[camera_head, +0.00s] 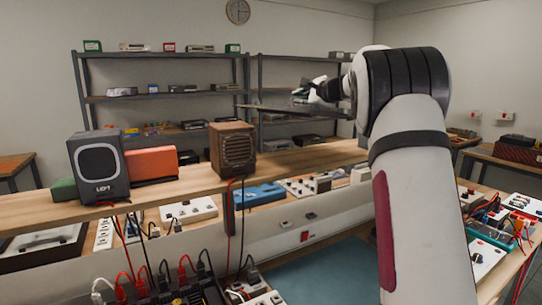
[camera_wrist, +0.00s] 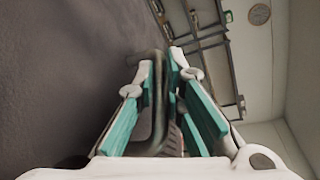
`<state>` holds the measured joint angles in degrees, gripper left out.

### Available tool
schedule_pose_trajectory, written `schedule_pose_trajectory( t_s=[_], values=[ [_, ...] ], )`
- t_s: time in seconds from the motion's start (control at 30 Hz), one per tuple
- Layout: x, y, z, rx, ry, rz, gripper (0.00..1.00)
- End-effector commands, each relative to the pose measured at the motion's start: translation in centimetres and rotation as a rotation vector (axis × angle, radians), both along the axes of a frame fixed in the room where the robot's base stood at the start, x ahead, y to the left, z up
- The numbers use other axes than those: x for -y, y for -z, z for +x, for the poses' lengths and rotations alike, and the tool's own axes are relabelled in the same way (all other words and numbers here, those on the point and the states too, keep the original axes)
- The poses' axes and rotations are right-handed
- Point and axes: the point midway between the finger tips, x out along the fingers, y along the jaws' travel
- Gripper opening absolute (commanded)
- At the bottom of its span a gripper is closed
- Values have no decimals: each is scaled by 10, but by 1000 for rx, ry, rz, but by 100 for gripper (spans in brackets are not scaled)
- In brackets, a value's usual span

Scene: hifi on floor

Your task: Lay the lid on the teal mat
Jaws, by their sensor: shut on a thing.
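The lid (camera_head: 290,108) is a thin, dark, flat plate, seen nearly edge-on in the head view, held up in the air above the bench. My gripper (camera_head: 318,88) is shut on it at its right part; my arm partly hides the grip. In the wrist view, a dark bar-like part sits between the teal-padded fingers of my gripper (camera_wrist: 160,75), and a broad dark grey surface, seemingly the lid (camera_wrist: 60,75), fills the left side. The teal mat (camera_head: 325,272) lies on the bench at lower middle, well below the lid; my arm hides its right part.
A raised wooden shelf holds a dark speaker (camera_head: 98,168), an orange box (camera_head: 152,164) and a brown speaker (camera_head: 232,148). An open device with cables (camera_head: 180,292) stands left of the mat. A blue case (camera_head: 260,196) lies under the shelf. Instruments with leads (camera_head: 490,240) stand at right.

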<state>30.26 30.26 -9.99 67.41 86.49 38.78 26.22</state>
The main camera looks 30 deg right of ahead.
Motion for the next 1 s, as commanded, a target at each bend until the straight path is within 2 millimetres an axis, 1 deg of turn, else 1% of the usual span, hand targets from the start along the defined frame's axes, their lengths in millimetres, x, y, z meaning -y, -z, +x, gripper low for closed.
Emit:
schedule_pose_trajectory(
  t_s=[0.4, 0.5, 0.63, 0.83, 1.0],
  values=[
    [-1, 91, 0, -3, 0, 5, 0],
    [-1, 109, 0, -2, 0, 3, 0],
    [-1, 125, 0, 1, -1, 2, 0],
    [-1, 138, 0, 0, -1, 1, 0],
    [-1, 161, 0, 0, -2, 3, 0]
  ],
)
